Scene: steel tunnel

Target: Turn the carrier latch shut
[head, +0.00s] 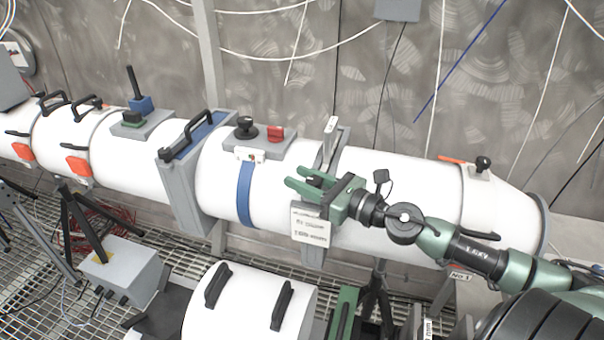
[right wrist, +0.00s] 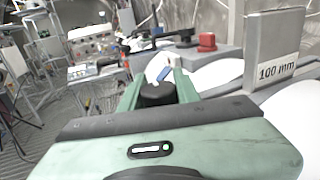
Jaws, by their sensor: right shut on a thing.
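My right gripper (head: 295,176) reaches in from the right over the front of the white tube, with its two green fingers pointing left. In the right wrist view, its fingers (right wrist: 158,80) stand on either side of a short black round knob (right wrist: 157,95), and it is shut on this knob. The knob looks like the carrier latch's handle, but I cannot tell how far it is turned. In the head view the gripper hides the knob. A grey upright plate marked 100 mm (right wrist: 281,47) stands close on the right in the wrist view. My left gripper is not in view.
A grey block on the tube carries a black knob (head: 246,125) and a red button (head: 275,132). A blue strap (head: 245,190) circles the tube. A white label card (head: 310,226) hangs below the gripper. A white cylinder with black handles (head: 250,305) lies in front.

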